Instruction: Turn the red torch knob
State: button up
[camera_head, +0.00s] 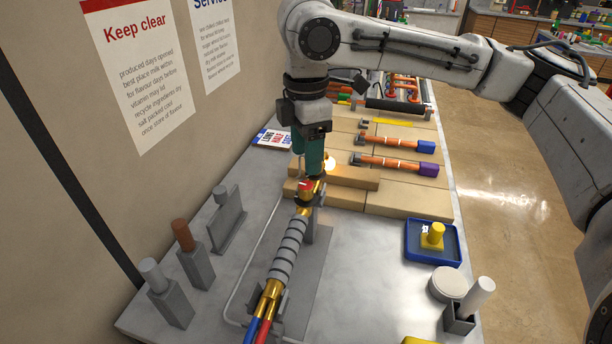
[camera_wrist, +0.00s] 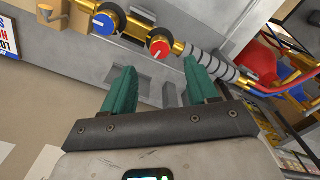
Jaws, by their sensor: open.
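The torch (camera_head: 289,245) has a brass body and a grey ribbed handle and lies on a grey stand on the workbench. Its red knob (camera_head: 306,184) shows at the brass end just below my gripper. In the wrist view the red knob (camera_wrist: 159,47) is round with a white mark, and a blue knob (camera_wrist: 104,24) is beside it to the left. My gripper (camera_wrist: 157,68) has teal fingers, open and empty, with the red knob beyond and roughly between the fingertips. In the head view my gripper (camera_head: 314,172) points down above the knob; contact cannot be told.
A bright glow (camera_head: 328,163) shows beside the fingers. Tan blocks (camera_head: 340,177) lie behind the torch. Grey holders (camera_head: 172,300) stand along the wall at left. A blue tray (camera_head: 411,252) is at right. Red and blue hoses (camera_head: 256,325) run from the near end.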

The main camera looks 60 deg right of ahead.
aim_at(306, 186)
notch_tip(306, 186, down, 8)
jog(key=shift+r, duration=0.2)
jog(key=c, duration=1)
jog(key=shift+a+r+p, duration=0.1)
jog(key=shift+p, duration=0.3)
jog(key=shift+c, duration=0.3)
